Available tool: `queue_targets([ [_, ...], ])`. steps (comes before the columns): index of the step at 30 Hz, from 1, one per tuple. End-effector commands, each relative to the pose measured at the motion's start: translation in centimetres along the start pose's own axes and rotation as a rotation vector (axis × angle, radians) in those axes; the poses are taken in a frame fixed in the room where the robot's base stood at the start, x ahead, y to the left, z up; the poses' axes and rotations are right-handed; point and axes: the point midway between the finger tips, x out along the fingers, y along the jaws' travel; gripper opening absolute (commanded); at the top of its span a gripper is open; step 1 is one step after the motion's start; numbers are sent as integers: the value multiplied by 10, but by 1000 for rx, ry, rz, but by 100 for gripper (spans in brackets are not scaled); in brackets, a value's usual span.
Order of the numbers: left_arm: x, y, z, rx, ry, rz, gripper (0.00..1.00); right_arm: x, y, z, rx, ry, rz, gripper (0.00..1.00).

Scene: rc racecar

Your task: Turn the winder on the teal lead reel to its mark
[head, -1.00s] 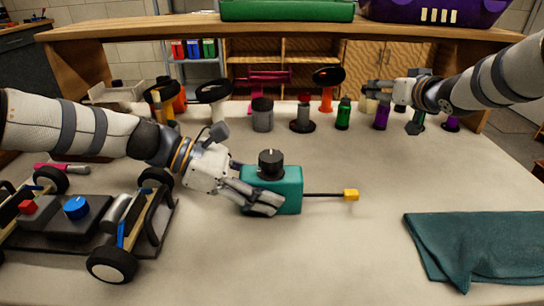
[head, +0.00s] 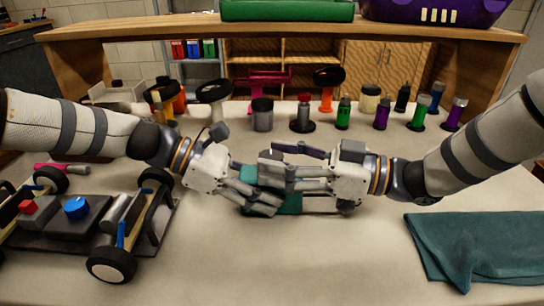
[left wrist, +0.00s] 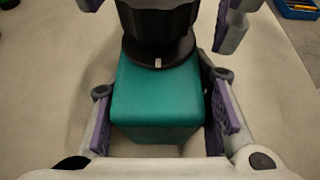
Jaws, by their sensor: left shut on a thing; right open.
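The teal lead reel (head: 291,204) stands on the bench in front of me, partly hidden by both hands. In the left wrist view its teal body (left wrist: 160,100) lies between my left fingers. My left gripper (head: 256,198) is shut on the reel body. The black winder (left wrist: 157,22) sits on top of the reel, with a small pale mark (left wrist: 158,62) at its base. My right gripper (head: 272,165) is open over the reel, with its fingers either side of the winder and a gap visible in the left wrist view. The head view mostly hides the winder.
A racecar chassis (head: 92,226) stands at the left, close to my left arm. A folded teal cloth (head: 478,246) lies at the right. Several bottles and stands (head: 343,114) line the back of the bench. The front middle is clear.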

Motion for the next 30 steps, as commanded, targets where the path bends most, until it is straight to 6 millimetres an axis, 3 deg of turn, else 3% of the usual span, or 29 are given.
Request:
queue_targets([
  [4, 0, 0, -1, -1, 2, 0, 18, 14, 0, 0, 1, -1, 0, 54],
  [11, 0, 0, -1, -1, 2, 0, 18, 15, 0, 0, 1, 0, 1, 54],
  [13, 0, 0, -1, -1, 2, 0, 18, 15, 0, 0, 1, 0, 1, 45],
  [18, 0, 0, -1, -1, 2, 0, 18, 15, 0, 0, 1, 0, 2, 6],
  [30, 0, 0, -1, -1, 2, -1, 18, 15, 1, -1, 2, 6, 59, 4],
])
